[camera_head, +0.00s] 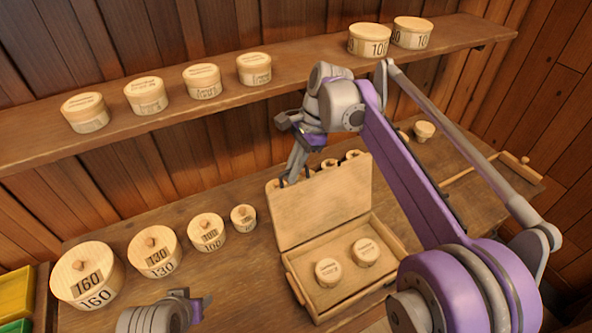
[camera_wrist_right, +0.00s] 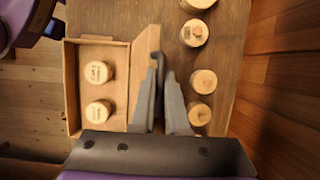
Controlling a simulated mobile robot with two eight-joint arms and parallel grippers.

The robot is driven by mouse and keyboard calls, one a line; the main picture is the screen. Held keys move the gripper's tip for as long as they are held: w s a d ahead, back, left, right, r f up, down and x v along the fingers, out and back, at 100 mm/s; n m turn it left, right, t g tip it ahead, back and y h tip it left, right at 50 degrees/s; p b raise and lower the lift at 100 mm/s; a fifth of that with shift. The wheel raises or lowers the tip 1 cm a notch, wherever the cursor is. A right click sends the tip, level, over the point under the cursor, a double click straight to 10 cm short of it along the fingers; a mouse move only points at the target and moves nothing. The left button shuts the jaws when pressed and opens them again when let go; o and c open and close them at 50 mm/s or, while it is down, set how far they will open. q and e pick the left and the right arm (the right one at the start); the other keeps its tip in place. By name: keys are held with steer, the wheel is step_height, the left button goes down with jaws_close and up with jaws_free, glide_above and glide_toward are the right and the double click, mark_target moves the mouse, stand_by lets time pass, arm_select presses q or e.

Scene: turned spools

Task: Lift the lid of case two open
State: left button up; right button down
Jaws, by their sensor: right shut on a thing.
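A wooden case (camera_head: 350,300) stands on the bench with its lid (camera_head: 325,205) raised and tilted up at the back. Two small round lidded boxes (camera_head: 327,272) lie inside. I cannot read a number on the case. My right gripper (camera_head: 289,178) is shut on the lid at its upper left corner. In the right wrist view, the fingers (camera_wrist_right: 162,78) stand at the edge of the lid (camera_wrist_right: 144,60), beside the open case (camera_wrist_right: 72,85). My left gripper (camera_head: 196,308) is low in the head view, left of the case; its jaws are too unclear to judge.
Several round boxes, the largest marked 160 (camera_head: 96,297), stand in a row left of the case. More small boxes are behind the lid. A shelf (camera_head: 220,95) above carries several boxes. Yellow and green bins (camera_head: 16,290) are at far left. A wooden rod (camera_head: 470,175) lies right.

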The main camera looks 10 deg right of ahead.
arm_select(q)
steer(key=shift+w, duration=0.1)
arm_select(e)
steer(key=shift+w+a, duration=0.15)
steer(key=shift+w, duration=0.1)
steer(key=c, duration=0.9)
jaws_free()
arm_select(q)
steer(key=shift+w+r+p, duration=0.3)
steer(key=shift+r, duration=0.2)
steer(key=shift+w+r+p, duration=0.25)
steer(key=shift+r+p, duration=0.05)
steer(key=shift+r, duration=0.15)
arm_select(e)
steer(key=v, duration=1)
steer(key=shift+w+d+r, duration=0.1)
steer(key=shift+d+r, duration=0.15)
steer(key=shift+r, duration=0.1)
arm_select(q)
steer(key=shift+s, duration=0.15)
arm_select(e)
steer(key=shift+f, duration=0.1)
